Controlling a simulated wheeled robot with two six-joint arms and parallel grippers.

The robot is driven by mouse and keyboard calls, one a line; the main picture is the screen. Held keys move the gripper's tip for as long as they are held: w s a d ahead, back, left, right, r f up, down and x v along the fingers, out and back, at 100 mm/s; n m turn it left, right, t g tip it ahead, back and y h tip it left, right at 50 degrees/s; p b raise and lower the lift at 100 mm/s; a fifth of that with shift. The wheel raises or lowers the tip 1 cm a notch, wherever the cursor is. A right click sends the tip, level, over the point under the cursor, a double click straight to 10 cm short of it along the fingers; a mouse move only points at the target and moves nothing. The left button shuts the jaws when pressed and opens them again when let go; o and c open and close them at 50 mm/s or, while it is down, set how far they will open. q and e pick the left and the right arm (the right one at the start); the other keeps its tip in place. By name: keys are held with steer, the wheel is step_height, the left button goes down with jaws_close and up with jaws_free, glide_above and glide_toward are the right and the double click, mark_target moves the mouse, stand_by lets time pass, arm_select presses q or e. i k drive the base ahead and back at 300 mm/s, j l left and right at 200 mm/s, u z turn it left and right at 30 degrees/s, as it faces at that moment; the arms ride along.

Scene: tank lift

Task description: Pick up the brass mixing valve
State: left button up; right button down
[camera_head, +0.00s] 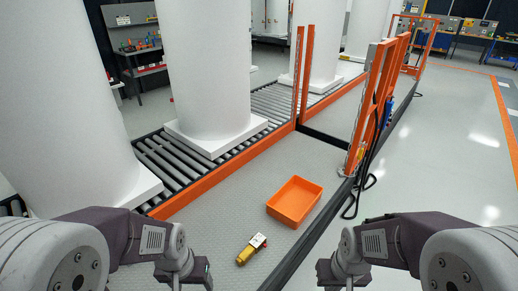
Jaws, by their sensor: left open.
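The brass mixing valve (246,254) lies on the grey textured floor near the bottom middle. It has a yellow-gold body and a pale and red piece at its upper right end. My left gripper (188,279) is at the bottom edge, left of the valve and apart from it. It is open and holds nothing that I can see; its lower part is cut off by the frame. My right gripper (338,279) is at the bottom edge, right of the valve and beyond the black rail. Its fingertips are cut off, so its opening does not show.
An empty-looking orange tray (295,201) sits on the floor just beyond the valve. A roller conveyor (160,152) with an orange side carries large white tanks (205,70) on the left. A black rail (322,222) and orange posts (372,95) stand right. Bare floor surrounds the valve.

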mark_target(254, 248)
steer(key=i+l+u, duration=0.15)
steer(key=u, duration=0.3)
steer(key=l+u, duration=1.1)
steer(key=u, duration=0.15)
steer(key=l+u, duration=0.45)
steer(key=j, duration=0.1)
